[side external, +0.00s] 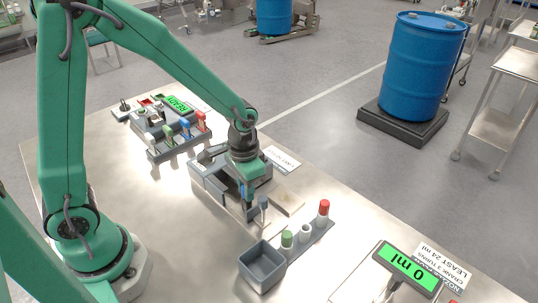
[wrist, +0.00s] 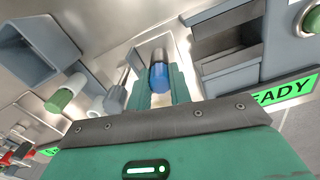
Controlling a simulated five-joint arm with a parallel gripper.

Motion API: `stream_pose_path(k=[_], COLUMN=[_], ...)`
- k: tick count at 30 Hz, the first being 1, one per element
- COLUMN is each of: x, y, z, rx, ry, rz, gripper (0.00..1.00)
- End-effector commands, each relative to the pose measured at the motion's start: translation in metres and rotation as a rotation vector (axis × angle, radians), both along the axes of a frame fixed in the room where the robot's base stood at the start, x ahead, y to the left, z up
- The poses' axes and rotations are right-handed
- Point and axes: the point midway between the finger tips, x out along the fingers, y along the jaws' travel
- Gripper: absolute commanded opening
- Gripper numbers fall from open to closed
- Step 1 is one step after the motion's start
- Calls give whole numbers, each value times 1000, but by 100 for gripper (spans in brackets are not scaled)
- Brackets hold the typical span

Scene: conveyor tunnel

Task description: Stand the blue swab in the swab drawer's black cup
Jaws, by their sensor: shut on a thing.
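My gripper (side external: 246,188) is shut on the blue swab (side external: 247,190), in front of the grey drawer unit (side external: 207,187). In the wrist view the blue swab (wrist: 159,80) sits between my two green fingers (wrist: 159,92). A dark piece (wrist: 157,57) shows just past the swab's blue part. I cannot tell whether it is the black cup or part of the swab. The swab's lower end and the inside of the swab drawer are largely hidden by my gripper in the side view.
A grey-handled piece (side external: 263,207) stands close to the right of my gripper. Beyond it are green-, white- and red-capped vials (side external: 323,210) in a rack and an open grey bin (side external: 262,268). A rack of coloured pieces (side external: 184,132) stands behind left.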

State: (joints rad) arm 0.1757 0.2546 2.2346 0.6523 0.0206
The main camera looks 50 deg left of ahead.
Motion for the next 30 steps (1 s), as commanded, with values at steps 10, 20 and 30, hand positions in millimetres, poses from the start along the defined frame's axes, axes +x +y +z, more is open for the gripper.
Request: stream_pose_path(k=[10,20,30], x=[0,0,0], y=[0,0,0], z=[0,2,30], rx=[0,0,-1], ry=[0,0,-3], rz=[0,0,0], gripper=[46,46,46])
